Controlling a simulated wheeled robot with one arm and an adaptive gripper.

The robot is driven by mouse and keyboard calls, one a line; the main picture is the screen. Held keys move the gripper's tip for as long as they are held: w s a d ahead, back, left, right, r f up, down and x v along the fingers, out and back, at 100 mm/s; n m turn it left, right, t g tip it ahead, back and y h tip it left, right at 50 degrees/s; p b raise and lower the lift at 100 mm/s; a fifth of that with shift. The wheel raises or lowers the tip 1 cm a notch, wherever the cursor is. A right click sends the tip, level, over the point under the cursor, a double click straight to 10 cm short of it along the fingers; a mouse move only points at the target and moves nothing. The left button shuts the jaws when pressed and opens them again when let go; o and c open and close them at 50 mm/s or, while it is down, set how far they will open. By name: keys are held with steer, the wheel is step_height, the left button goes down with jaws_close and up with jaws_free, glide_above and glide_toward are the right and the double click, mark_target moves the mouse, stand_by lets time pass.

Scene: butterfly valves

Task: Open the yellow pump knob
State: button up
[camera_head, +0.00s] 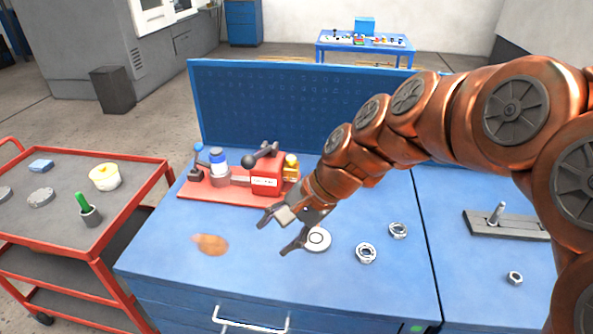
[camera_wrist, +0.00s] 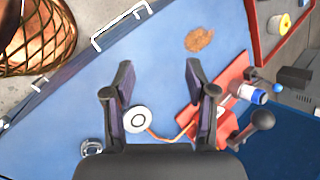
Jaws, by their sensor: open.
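The yellow knob (camera_head: 291,160) is a small rounded part at the right end of the red pump unit (camera_head: 266,183) on the blue workbench. The unit also carries a blue-tipped lever, a blue and white cylinder and a black ball-ended lever. My gripper (camera_head: 275,235) is open and empty, above the bench in front of the pump unit and apart from the knob. In the wrist view my gripper (camera_wrist: 160,66) has its fingers spread over bare blue bench. The red unit (camera_wrist: 237,75) lies at the right there, partly behind a finger. I cannot make out the yellow knob there.
A white round disc (camera_head: 317,239) and metal rings (camera_head: 366,253) lie on the bench near my gripper. A blue pegboard (camera_head: 300,110) stands behind the pump unit.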

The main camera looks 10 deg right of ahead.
steer(key=w+d+f+m+t+y+b, duration=0.1)
steer(key=w+m+t+b, duration=0.1)
steer(key=w+m, duration=0.35)
steer(key=w+d+f+m+t+y+b, duration=0.1)
steer(key=w+d+m+t+b, duration=0.1)
steer(key=w, duration=0.6)
steer(key=m+t+b, duration=0.4)
steer(key=m+t, duration=0.1)
steer(key=m, duration=0.7)
glide_toward(295, 159)
steer(key=w+a, duration=0.1)
steer(key=shift+n+h, duration=0.25)
steer(key=shift+h, duration=0.15)
steer(key=shift+x, duration=4)
steer(key=shift+s+a, duration=0.1)
steer(key=shift+s, duration=0.05)
jaws_close()
